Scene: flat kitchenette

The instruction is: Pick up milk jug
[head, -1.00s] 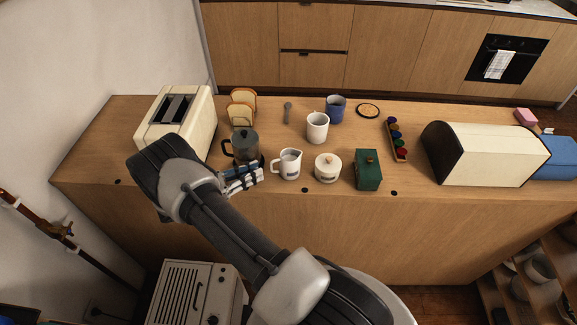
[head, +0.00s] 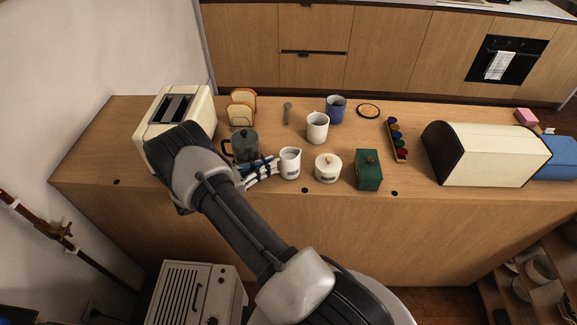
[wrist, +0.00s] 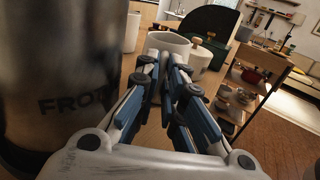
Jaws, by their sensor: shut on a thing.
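The milk jug (head: 290,165) is a small white jug with a dark label, upright near the front of the wooden counter. My gripper (head: 271,169) comes in from its left and is shut on the jug at its handle side. The handle is hidden behind the fingers. In the wrist view the jug's pale rim (wrist: 170,40) shows just beyond the closed fingers (wrist: 164,66). I cannot tell whether the jug is off the counter.
A dark metal pot (head: 245,143) stands close behind my fingers; it fills the left of the wrist view (wrist: 60,80). A white lidded pot (head: 328,169) and a green box (head: 368,172) stand to the right. A cream mug (head: 317,129) is behind.

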